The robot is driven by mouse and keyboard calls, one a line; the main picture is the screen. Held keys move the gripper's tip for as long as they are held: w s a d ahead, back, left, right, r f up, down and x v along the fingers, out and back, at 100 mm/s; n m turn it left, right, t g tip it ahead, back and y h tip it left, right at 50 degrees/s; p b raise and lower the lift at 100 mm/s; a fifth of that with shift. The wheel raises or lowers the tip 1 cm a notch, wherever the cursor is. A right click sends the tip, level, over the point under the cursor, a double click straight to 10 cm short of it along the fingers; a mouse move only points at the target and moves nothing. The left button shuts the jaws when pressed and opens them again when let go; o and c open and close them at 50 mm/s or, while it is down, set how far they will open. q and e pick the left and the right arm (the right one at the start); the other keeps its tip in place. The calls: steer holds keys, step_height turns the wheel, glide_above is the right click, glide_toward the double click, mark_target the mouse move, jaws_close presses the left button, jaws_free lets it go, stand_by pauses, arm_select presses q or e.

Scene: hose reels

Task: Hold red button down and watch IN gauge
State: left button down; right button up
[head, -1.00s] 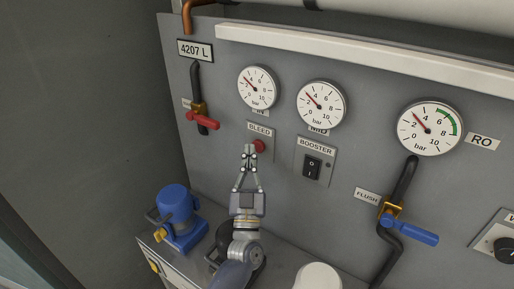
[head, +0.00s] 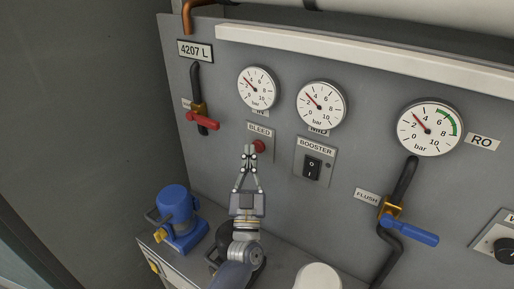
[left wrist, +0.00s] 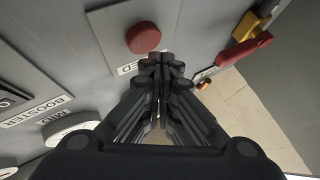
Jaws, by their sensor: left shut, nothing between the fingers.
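The red button (head: 259,146) sits on a small plate under the BLEED label (head: 259,129). My left gripper (head: 249,149) is shut and empty, its fingertips just left of the button in the head view. In the left wrist view the round button (left wrist: 143,38) shows whole, just beyond and to the left of the closed fingertips (left wrist: 160,60); I cannot tell whether they touch it. The leftmost gauge (head: 257,88), with a partly hidden label below it that seems to read IN, has its red needle pointing up-left, near 3 bar. My right gripper is not in view.
A red-handled valve (head: 203,121) is left of the button and the BOOSTER switch (head: 312,167) is right of it. Another gauge (head: 321,105), the RO gauge (head: 430,128) and a blue FLUSH handle (head: 410,229) lie further right. A blue pump (head: 177,215) stands lower left.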

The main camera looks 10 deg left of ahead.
arm_select(q)
steer(key=shift+w, duration=0.2)
steer(key=shift+w+d, duration=0.15)
steer(key=shift+w, duration=0.1)
steer(key=shift+w, duration=0.2)
stand_by(0.4)
steer(key=shift+w+d+b, duration=0.15)
steer(key=shift+w+b, duration=0.15)
steer(key=shift+b, duration=0.1)
stand_by(0.4)
stand_by(2.0)
steer(key=shift+s, duration=0.15)
stand_by(0.5)
steer(key=shift+s+a+p, duration=0.3)
steer(key=shift+s+p, duration=0.25)
steer(key=shift+s, duration=0.25)
